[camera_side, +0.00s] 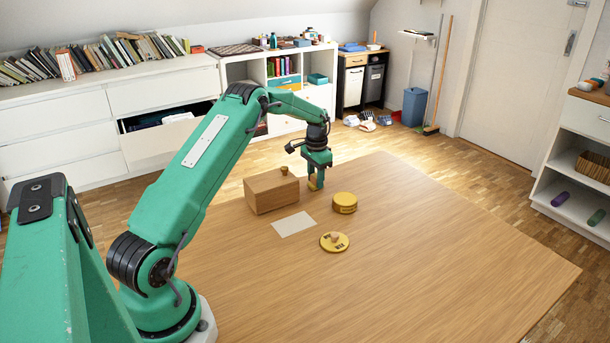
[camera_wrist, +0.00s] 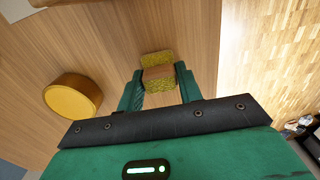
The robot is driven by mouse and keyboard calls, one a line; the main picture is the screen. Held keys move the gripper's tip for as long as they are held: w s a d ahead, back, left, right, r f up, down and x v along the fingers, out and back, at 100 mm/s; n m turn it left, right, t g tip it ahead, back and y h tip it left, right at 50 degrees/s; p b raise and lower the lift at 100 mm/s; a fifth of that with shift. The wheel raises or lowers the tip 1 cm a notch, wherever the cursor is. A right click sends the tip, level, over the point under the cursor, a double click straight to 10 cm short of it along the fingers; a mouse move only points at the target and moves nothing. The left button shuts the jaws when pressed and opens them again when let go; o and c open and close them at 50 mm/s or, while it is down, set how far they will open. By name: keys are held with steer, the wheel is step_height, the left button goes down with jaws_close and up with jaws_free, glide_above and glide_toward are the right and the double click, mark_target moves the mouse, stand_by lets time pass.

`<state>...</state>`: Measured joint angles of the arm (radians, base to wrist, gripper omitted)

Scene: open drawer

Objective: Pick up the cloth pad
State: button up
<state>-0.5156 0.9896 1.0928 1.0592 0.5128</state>
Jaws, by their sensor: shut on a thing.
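My gripper (camera_side: 315,182) points down over the far part of the wooden table. In the wrist view, my gripper (camera_wrist: 160,85) is shut on a small pad with speckled yellow-green ends and a tan-brown middle, which looks like the cloth pad (camera_wrist: 158,72). The cloth pad (camera_side: 313,184) shows only as a small yellow-tan patch at the fingertips in the side view, partly hidden by the fingers. It is at or just above the table; I cannot tell whether it touches.
A wooden box (camera_side: 270,194) with a small knob on top stands left of my gripper. A round yellow tin (camera_side: 345,204) stands close on the right, also in the wrist view (camera_wrist: 72,97). A yellow knobbed lid (camera_side: 332,245) and a pale sheet (camera_side: 293,224) lie nearer. The table's right is clear.

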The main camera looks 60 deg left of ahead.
steer(key=shift+r, duration=0.1)
steer(key=shift+r, duration=0.45)
step_height(320, 180, up, 3)
steer(key=shift+r, duration=0.1)
steer(key=d+r, duration=0.6)
steer(key=d, duration=0.5)
steer(key=shift+d+r, duration=0.35)
steer(key=shift+s, duration=0.1)
steer(key=shift+o, duration=0.7)
steer(key=shift+c, duration=0.3)
steer(key=shift+f, duration=0.1)
